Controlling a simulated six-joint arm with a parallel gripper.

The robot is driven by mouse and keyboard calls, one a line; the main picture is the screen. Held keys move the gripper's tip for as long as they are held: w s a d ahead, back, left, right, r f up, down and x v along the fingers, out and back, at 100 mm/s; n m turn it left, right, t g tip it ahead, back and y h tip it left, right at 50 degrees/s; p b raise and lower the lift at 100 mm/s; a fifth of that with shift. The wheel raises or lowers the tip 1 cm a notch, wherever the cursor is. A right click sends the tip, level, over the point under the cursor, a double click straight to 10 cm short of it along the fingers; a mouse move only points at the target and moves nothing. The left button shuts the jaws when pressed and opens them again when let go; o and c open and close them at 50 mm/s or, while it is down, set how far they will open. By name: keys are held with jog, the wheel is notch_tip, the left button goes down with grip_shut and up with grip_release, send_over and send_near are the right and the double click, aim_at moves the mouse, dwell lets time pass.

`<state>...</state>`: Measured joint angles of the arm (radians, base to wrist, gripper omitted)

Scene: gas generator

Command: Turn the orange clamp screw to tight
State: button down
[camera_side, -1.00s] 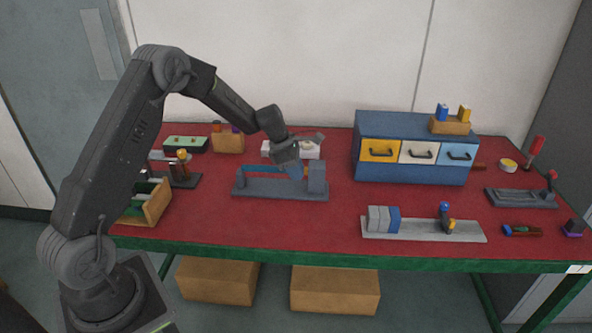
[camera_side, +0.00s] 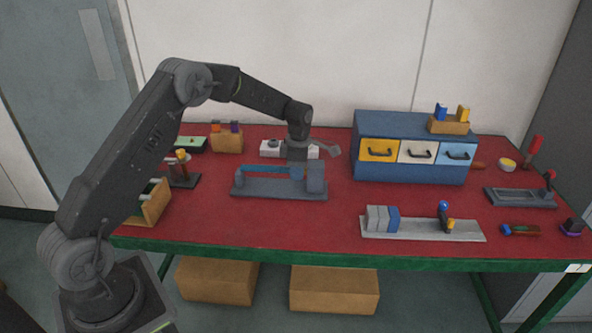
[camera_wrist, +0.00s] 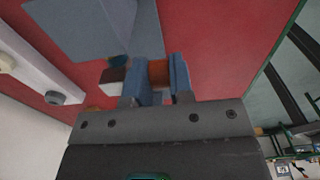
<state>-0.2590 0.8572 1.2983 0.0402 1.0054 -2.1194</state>
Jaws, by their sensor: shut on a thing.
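My gripper (camera_side: 297,172) is over the right part of a grey fixture (camera_side: 275,189) on the red table, beside the fixture's upright grey block (camera_side: 316,178). The wrist view shows its two blue-grey fingers (camera_wrist: 160,82) shut on a small orange-brown piece, the orange clamp screw (camera_wrist: 158,70). Only a bit of the screw shows between the fingers. In the side view my gripper hides the screw, so its turned position cannot be told. A blue bar (camera_side: 262,171) lies along the fixture to the left of my gripper.
A white box with knobs (camera_side: 270,148) stands just behind the fixture. A blue drawer cabinet (camera_side: 400,125) is to the right. A grey rail with blocks (camera_side: 425,229) lies at the front right. The red table in front of the fixture is clear.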

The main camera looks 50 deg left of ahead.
jog(key=shift+w+d+g+y, duration=0.1)
jog(key=shift+w+g+y, duration=0.05)
jog(key=shift+g+y, duration=0.8)
jog(key=c, duration=1.3)
grip_release()
jog(key=shift+f, duration=0.1)
jog(key=v, duration=1.4)
jog(key=shift+w+d+f, duration=0.1)
jog(key=shift+w+d, duration=0.05)
jog(key=shift+d, duration=0.05)
